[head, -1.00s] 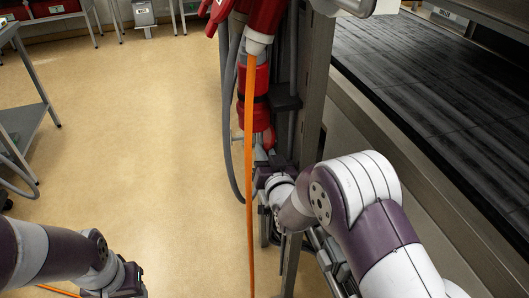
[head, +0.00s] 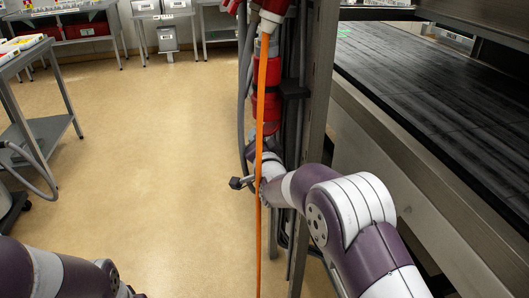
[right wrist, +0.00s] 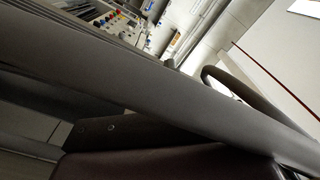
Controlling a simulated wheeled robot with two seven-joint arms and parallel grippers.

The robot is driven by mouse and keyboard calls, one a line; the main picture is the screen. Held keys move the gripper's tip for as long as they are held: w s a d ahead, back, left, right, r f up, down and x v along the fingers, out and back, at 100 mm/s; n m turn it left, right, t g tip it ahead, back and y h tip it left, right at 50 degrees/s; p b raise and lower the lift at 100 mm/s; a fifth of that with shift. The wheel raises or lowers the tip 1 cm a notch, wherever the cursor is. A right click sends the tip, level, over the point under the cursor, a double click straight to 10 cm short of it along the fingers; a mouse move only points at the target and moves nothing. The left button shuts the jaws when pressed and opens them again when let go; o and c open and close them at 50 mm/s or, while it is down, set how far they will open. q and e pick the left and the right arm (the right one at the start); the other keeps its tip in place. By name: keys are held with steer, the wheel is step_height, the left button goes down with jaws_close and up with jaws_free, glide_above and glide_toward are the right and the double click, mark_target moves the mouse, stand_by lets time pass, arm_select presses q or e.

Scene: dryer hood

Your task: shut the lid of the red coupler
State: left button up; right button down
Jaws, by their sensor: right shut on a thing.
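A red plug-like body (head: 275,8) with a pale collar and an orange cable hangs at the top middle of the head view, cut off by the edge. Below it red cylindrical parts (head: 266,108) stand against a grey post. I cannot tell which red part is the coupler, and no lid shows clearly. My right gripper (head: 258,160) is at the lower red parts, partly behind the orange cable. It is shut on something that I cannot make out. My left arm enters at the bottom left; its gripper is past the frame edge.
The orange cable (head: 261,215) hangs down in front of my right wrist. Grey hoses (head: 243,90) run beside the post (head: 318,80). A dark, slatted surface (head: 440,90) lies right. A thick grey tube (right wrist: 150,95) crosses the right wrist view. The floor (head: 170,130) at left is clear.

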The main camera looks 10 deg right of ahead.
steer(key=shift+a+r+m+b, duration=0.35)
steer(key=shift+r+m, duration=0.25)
steer(key=shift+r, duration=0.3)
steer(key=shift+a+r+m+b, duration=0.2)
steer(key=shift+a+r+m, duration=0.2)
steer(key=shift+r+m, duration=0.35)
steer(key=shift+a+r+m+b, duration=0.3)
steer(key=shift+a+r+m, duration=0.15)
steer(key=shift+r, duration=0.65)
steer(key=c, duration=1.2)
jaws_free()
steer(key=shift+c, duration=0.2)
steer(key=shift+d, duration=0.1)
